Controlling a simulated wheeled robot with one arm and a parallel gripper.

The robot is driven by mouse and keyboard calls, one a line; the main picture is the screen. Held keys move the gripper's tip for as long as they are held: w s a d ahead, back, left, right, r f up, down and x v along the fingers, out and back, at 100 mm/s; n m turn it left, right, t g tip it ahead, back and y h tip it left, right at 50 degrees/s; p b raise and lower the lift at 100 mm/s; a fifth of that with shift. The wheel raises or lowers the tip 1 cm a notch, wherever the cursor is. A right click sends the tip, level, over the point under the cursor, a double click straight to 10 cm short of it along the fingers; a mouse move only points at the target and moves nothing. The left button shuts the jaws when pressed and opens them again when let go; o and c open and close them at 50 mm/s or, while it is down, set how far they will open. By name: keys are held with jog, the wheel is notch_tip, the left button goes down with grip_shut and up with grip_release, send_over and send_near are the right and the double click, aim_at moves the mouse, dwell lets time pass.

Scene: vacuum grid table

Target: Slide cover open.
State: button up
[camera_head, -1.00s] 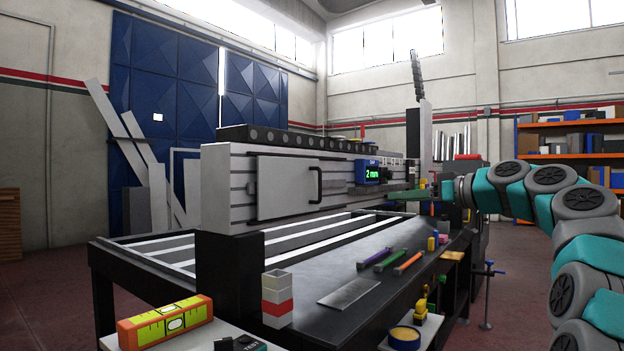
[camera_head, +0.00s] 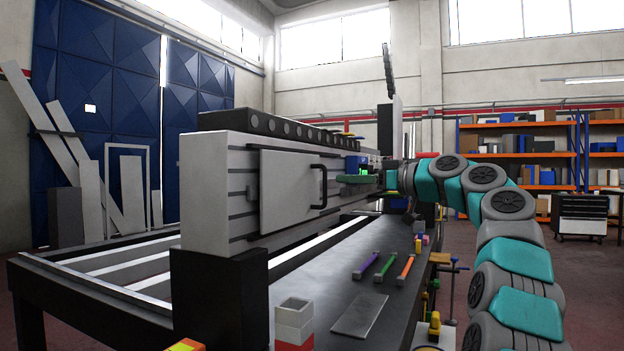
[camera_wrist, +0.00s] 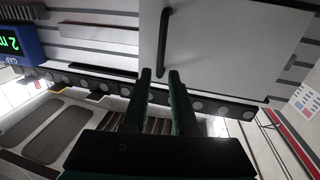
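The cover (camera_head: 286,190) is a flat light-grey panel on the front of the long rail beam. It has a black bar handle (camera_head: 323,187) near its right edge. In the wrist view the cover (camera_wrist: 235,45) fills the upper right, and the handle (camera_wrist: 164,42) stands just ahead of the fingertips. My gripper (camera_head: 340,180) is right of the handle in the head view, pointing left at it. In the wrist view my gripper (camera_wrist: 160,75) has its two dark green fingers apart and nothing clamped. The handle's near end appears in line with the gap; contact cannot be told.
A blue display (camera_wrist: 18,42) sits on the beam (camera_head: 215,180), partly behind my gripper in the head view. Several coloured tools (camera_head: 384,267) and a metal plate (camera_head: 360,314) lie on the dark worktop (camera_head: 335,285). A stacked block (camera_head: 294,322) stands at the front.

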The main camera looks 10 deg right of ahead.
aim_at(325, 178)
jog(key=p+x, duration=0.2)
jog(key=x, duration=0.5)
jog(key=shift+w+a, duration=0.15)
grip_shut()
dwell(1.2)
